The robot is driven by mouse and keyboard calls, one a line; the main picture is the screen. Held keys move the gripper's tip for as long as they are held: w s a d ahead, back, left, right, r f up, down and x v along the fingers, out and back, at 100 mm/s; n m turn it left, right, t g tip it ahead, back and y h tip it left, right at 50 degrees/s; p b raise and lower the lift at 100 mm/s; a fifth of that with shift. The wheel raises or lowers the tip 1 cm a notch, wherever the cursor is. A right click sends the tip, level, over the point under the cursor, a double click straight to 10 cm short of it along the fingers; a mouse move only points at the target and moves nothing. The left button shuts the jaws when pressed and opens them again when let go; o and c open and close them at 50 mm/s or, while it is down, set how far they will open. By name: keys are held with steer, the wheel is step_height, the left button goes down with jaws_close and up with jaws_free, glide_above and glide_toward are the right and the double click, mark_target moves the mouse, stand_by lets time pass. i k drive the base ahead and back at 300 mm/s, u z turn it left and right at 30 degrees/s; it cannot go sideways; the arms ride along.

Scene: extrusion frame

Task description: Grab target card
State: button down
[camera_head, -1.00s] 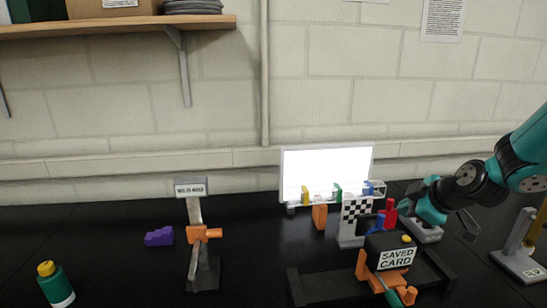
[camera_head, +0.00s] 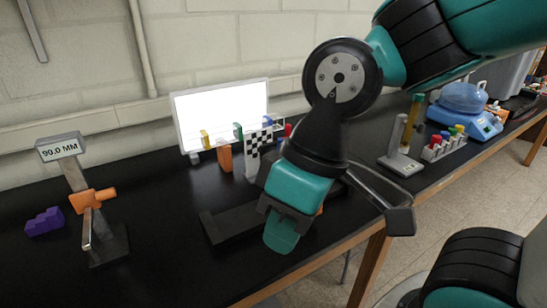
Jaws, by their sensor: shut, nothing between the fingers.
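A black and white checkered card or plate (camera_head: 256,143) stands upright on the black table, in front of a bright white panel. I cannot tell whether it is the target card. My gripper (camera_head: 282,232) points down over the front part of the table, to the right of and nearer than the checkered plate. Its teal fingers are shut and I see nothing held. My arm and gripper hide the block labelled SAVED CARD that showed earlier; only a bit of orange (camera_head: 320,209) shows beside the gripper.
A white panel (camera_head: 220,110) stands behind an orange block (camera_head: 224,155). At left are a 90.0 MM stand (camera_head: 77,175) and a purple stepped block (camera_head: 44,222). A dark low base (camera_head: 235,222) lies left of my gripper. Right are a grey stand (camera_head: 401,162), tube rack (camera_head: 445,146) and blue scale (camera_head: 465,122).

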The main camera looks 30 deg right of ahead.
mark_target(252, 139)
steer(key=z, duration=0.85)
steer(key=i, duration=0.2)
steer(key=u, duration=0.4)
steer(key=k, duration=0.45)
steer(key=u, duration=0.8)
steer(key=i, duration=1.2)
steer(key=z, duration=0.2)
